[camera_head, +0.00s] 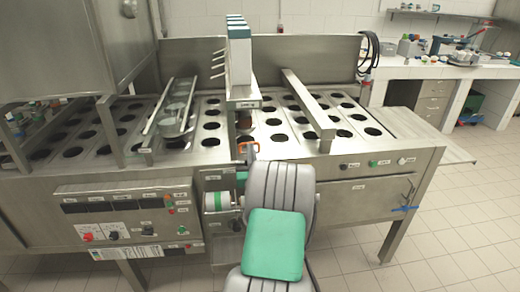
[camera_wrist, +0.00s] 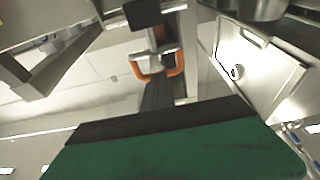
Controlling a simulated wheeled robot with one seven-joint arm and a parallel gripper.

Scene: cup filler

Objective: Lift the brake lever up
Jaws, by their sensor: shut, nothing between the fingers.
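The brake lever appears to be the orange U-shaped handle (camera_head: 248,147) at the machine's front edge, below the white dispenser column. In the wrist view the orange handle (camera_wrist: 140,71) shows at the upper middle, hanging open side up under a metal bracket. My gripper (camera_wrist: 158,84) shows in the wrist view as a dark narrow pair of fingers, shut and empty. Its tips reach up to the lower part of the handle in the picture; I cannot tell whether they touch. In the head view my arm hides the gripper.
The steel machine top (camera_head: 210,100) has rows of round holes. White dispensers (camera_head: 238,55) stand above the handle. A control panel (camera_head: 125,215) is at the front left. A slanted metal bar (camera_head: 308,105) lies to the right. The tiled floor (camera_head: 450,240) at right is clear.

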